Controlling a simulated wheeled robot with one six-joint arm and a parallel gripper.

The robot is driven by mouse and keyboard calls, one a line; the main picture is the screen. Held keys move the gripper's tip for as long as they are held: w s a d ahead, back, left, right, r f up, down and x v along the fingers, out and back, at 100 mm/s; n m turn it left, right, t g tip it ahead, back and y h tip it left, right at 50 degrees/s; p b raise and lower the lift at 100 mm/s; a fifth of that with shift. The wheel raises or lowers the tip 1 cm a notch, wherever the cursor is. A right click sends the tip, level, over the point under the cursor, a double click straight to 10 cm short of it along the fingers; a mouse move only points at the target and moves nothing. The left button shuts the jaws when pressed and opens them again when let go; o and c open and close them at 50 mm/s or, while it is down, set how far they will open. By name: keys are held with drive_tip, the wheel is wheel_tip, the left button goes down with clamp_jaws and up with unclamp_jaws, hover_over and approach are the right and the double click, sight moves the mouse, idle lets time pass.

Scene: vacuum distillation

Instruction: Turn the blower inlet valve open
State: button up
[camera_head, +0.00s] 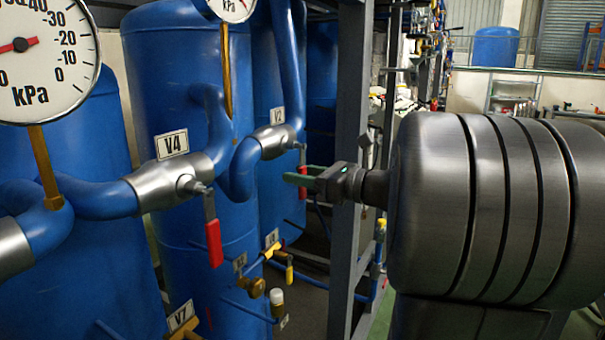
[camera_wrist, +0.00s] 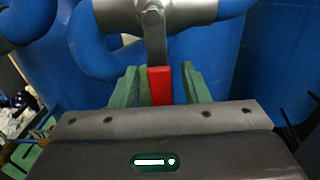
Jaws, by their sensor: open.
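The silver valve labelled V2 (camera_head: 272,141) sits on a blue pipe in the head view, with its red-tipped lever (camera_head: 302,157) hanging down. No label reads "blower inlet". My gripper (camera_head: 297,179) is at that lever, its green fingers pointing left. In the wrist view the valve body (camera_wrist: 180,10) is at the top and the lever's red grip (camera_wrist: 159,86) hangs down, roughly square to the pipe. My gripper's open green fingers (camera_wrist: 160,84) stand on either side of the red grip, with visible gaps. The lower end of the grip is hidden behind the gripper body.
Valve V4 (camera_head: 165,185) with a red lever (camera_head: 214,242) is to the left. Blue tanks (camera_head: 165,70) stand behind the pipes. A grey frame post (camera_head: 350,85) stands close beside my wrist. Small yellow-handled valves (camera_head: 272,252) are below. Two kPa gauges are upper left.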

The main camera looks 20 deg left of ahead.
clamp_jaws()
